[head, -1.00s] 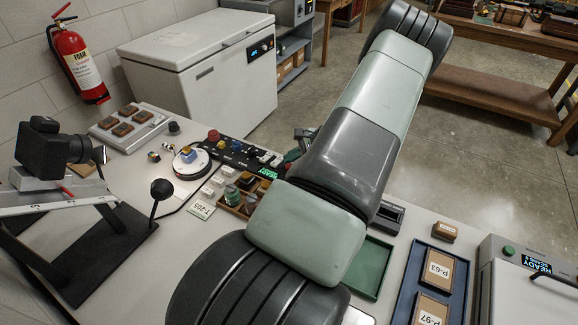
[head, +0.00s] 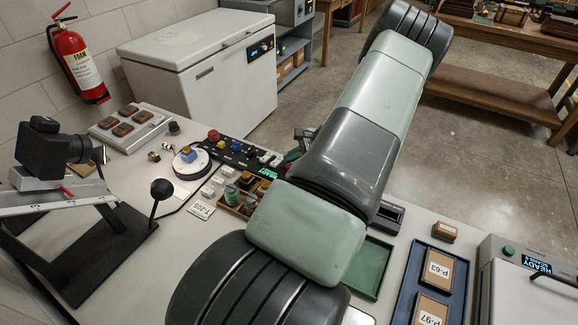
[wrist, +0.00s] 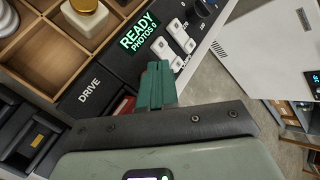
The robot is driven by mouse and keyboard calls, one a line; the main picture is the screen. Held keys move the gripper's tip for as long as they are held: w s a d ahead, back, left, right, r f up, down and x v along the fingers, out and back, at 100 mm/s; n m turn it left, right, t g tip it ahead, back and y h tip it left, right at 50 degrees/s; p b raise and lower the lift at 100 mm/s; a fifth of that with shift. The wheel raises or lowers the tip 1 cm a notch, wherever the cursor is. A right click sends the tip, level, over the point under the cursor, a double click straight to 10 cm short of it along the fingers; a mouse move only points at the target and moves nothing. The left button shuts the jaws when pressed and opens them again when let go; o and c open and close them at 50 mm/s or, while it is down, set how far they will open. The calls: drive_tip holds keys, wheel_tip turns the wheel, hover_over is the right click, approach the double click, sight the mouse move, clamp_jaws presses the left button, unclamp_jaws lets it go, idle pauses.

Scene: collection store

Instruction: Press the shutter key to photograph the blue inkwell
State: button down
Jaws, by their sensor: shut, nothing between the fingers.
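The blue inkwell (head: 188,155) sits on the white round turntable (head: 183,167) in the head view, with a yellowish top. The black control panel (head: 235,152) lies to its right. I cannot tell which key is the shutter. My gripper (wrist: 156,72) is shut and empty, its green fingertips over the panel, close to the white keys; contact cannot be told.
A black camera (head: 52,148) on a stand faces the turntable from the left. A wooden compartment tray (head: 234,208) with small items sits in front of the panel. A green tray (head: 371,268) and a blue tray (head: 408,279) lie to the right. A chest freezer (head: 197,75) stands behind.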

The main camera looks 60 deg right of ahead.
drive_tip(key=shift+f, duration=0.1)
drive_tip(key=shift+f, duration=0.35)
drive_tip(key=shift+f, duration=0.5)
idle(0.7)
drive_tip(key=shift+r, duration=0.95)
drive_tip(key=shift+r, duration=0.1)
drive_tip(key=shift+r, duration=2.4)
